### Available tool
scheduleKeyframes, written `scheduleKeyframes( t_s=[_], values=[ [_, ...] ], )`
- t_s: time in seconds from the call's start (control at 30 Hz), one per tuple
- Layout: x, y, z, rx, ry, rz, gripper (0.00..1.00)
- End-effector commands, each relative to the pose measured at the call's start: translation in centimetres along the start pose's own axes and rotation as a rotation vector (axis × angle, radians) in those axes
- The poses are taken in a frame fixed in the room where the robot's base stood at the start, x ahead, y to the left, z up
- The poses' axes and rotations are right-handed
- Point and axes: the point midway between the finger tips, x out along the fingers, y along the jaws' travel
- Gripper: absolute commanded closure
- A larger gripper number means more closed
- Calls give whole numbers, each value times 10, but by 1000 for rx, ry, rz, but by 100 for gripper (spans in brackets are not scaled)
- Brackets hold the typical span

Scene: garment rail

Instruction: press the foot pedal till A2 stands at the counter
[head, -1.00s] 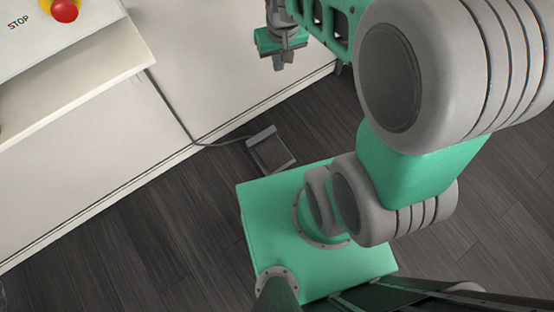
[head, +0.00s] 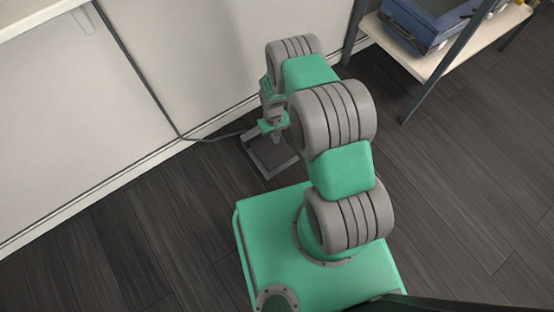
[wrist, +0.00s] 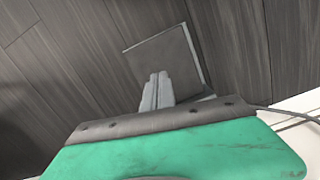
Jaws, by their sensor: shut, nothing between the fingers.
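The foot pedal (head: 272,160) is a dark grey plate with a lighter frame on the floor, close to the white counter front. A cable runs from it to the counter. My gripper (head: 275,138) is shut and empty, pointing down over the pedal's counter-side part. In the wrist view the closed fingertips (wrist: 155,88) appear in front of the pedal plate (wrist: 170,62). I cannot tell whether the fingertips touch the plate. No garment or A2 label is in view.
The white counter front (head: 150,75) stands behind the pedal. A shelf rack (head: 430,62) with a blue bin (head: 425,22) stands at the top right. Dark floor (head: 110,225) is clear at the left and right.

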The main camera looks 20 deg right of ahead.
Motion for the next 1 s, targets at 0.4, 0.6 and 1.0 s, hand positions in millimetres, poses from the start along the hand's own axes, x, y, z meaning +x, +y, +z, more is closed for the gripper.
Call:
scheduleKeyframes(
  t_s=[0.4, 0.6, 1.0],
  values=[
    [14, 0, 3, -2, -4, 0, 100],
    [26, 0, 3, -2, -5, 0, 100],
    [79, 0, 3, -2, -4, 0, 100]
  ],
)
